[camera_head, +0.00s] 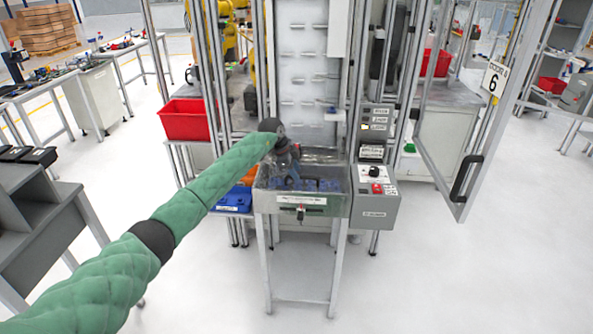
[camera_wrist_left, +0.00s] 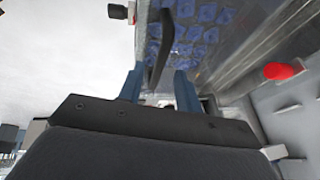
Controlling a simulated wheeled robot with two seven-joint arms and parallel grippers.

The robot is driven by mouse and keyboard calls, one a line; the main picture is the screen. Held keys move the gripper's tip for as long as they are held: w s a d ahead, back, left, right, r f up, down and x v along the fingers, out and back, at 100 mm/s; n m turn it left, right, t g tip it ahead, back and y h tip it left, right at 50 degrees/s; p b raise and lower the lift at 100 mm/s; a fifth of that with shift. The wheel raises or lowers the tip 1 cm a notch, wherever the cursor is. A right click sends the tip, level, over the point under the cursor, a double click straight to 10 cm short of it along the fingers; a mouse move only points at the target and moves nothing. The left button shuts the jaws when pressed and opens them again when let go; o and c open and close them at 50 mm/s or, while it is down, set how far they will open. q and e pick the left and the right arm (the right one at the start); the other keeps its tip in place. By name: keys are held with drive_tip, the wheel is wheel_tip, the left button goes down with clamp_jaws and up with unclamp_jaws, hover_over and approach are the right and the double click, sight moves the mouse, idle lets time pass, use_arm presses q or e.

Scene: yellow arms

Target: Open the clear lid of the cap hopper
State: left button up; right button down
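The cap hopper (camera_head: 262,203) is a grey bin on a light frame, with blue caps (camera_head: 320,185) inside. Its clear lid looks down over the caps, though my arm and gripper hide part of it. My left gripper (camera_head: 291,170) is over the hopper, pointing down. In the left wrist view, its two blue fingers (camera_wrist_left: 159,88) are spread apart. A dark curved bar (camera_wrist_left: 161,45), which looks like a handle, shows between them with gaps on both sides. Blue caps (camera_wrist_left: 205,15) show through the clear surface beyond. My right gripper is in neither view.
A control box (camera_head: 376,195) with a red button adjoins the hopper's right side. An open framed door (camera_head: 462,120) with a black handle stands farther right. A blue tray (camera_head: 236,199) and red bin (camera_head: 186,119) are at left. The front floor is clear.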

use_arm(q)
drive_tip(key=shift+x, duration=0.8)
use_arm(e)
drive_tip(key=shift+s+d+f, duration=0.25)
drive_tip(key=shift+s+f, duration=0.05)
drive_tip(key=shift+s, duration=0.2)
use_arm(q)
clamp_jaws()
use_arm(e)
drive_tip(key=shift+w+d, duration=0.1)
use_arm(q)
drive_tip(key=shift+r, duration=0.1)
